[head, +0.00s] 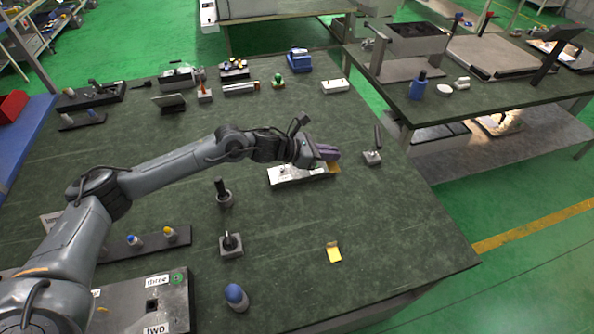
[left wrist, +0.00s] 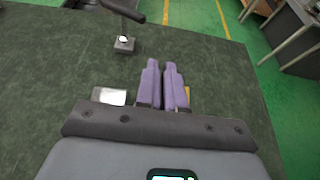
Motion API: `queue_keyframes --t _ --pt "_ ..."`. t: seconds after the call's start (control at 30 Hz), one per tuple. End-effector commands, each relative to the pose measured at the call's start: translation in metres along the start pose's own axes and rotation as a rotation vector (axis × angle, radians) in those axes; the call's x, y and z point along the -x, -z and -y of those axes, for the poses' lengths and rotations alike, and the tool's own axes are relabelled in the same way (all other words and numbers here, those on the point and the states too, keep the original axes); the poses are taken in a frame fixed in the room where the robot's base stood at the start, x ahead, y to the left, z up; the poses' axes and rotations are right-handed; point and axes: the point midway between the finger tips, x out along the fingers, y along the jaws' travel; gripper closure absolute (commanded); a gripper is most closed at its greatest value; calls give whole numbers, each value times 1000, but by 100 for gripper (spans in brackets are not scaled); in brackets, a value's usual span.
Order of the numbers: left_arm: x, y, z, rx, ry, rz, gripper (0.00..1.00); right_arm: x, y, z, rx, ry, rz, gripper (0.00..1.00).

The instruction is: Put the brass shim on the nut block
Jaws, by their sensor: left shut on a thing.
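My left gripper (head: 327,153) has purple fingers, close together, low over the right end of a silver plate (head: 290,173). A brass-yellow piece (head: 334,167), which I take as the brass shim, shows at the near side of the fingers. In the left wrist view, my left gripper (left wrist: 164,85) has a yellow edge (left wrist: 187,94) beside its right finger; the fingers hide the rest. A grey block with a black handle (head: 372,157) stands to the right. A grey block with a dark upright post (head: 231,245) stands nearer. I cannot tell which is the nut block. My right gripper is out of view.
A dark post on a round base (head: 224,196) stands left of the plate. A yellow piece with a tan end (head: 334,253) lies near the front edge, and a blue-topped object (head: 236,296) stands front left. The right part of the green tabletop (head: 410,230) is clear.

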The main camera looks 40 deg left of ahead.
Motion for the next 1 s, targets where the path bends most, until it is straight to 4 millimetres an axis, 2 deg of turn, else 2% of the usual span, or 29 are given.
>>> queue_keyframes --t 0.23,0.6,0.8,1.0 --pt "10 24 -30 8 -13 -1 100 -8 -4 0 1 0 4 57" --pt "29 77 -90 7 -14 0 100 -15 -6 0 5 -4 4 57" --pt "34 89 -104 6 -11 1 100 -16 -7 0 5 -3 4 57" --pt "32 96 -106 6 -9 1 100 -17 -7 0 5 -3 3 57"
